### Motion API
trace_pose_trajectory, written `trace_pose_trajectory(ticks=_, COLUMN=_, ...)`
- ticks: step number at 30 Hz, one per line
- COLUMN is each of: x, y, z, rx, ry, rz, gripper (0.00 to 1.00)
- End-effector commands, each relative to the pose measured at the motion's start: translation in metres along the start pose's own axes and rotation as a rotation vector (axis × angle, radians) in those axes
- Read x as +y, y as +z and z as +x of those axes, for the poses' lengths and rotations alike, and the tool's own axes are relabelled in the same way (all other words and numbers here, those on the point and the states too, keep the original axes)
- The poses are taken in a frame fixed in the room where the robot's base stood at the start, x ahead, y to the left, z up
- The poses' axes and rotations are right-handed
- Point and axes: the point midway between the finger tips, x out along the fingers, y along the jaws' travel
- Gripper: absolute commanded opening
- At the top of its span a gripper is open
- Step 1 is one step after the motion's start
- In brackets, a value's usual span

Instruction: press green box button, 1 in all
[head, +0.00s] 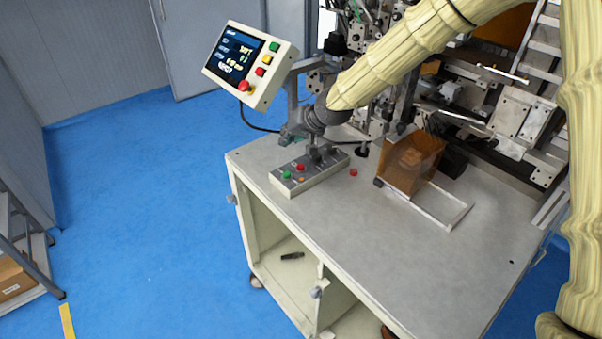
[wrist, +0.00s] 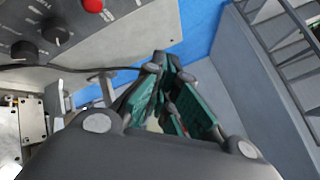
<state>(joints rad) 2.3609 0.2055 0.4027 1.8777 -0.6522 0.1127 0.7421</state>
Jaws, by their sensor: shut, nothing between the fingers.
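The green button (head: 286,175) is on the left end of a low grey button box (head: 312,180) on the bench. A red button (head: 300,167) is beside it. My gripper (head: 290,132) is shut and empty, above and behind the box, apart from the green button. Its dark green finger pads (wrist: 168,105) are close together in the wrist view. That view also shows part of a grey panel with a red button (wrist: 93,5) and black knobs (wrist: 55,31); I see no green button there.
A screen panel (head: 287,60) with coloured buttons and a red stop knob (head: 244,86) stands at the back left. A brown translucent guard (head: 410,163) and a small red button (head: 353,172) are right of the box. The front of the bench top (head: 385,245) is clear.

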Motion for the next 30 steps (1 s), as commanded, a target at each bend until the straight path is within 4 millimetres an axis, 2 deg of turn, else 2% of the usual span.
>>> trace_pose_trajectory(ticks=14, x=0.004, y=0.002, z=0.002, rx=0.001, ry=0.002, rz=0.002, gripper=0.0)
trace_pose_trajectory(ticks=30, x=0.032, y=0.028, z=0.038, rx=0.001, ry=0.002, rz=0.003, gripper=0.0)
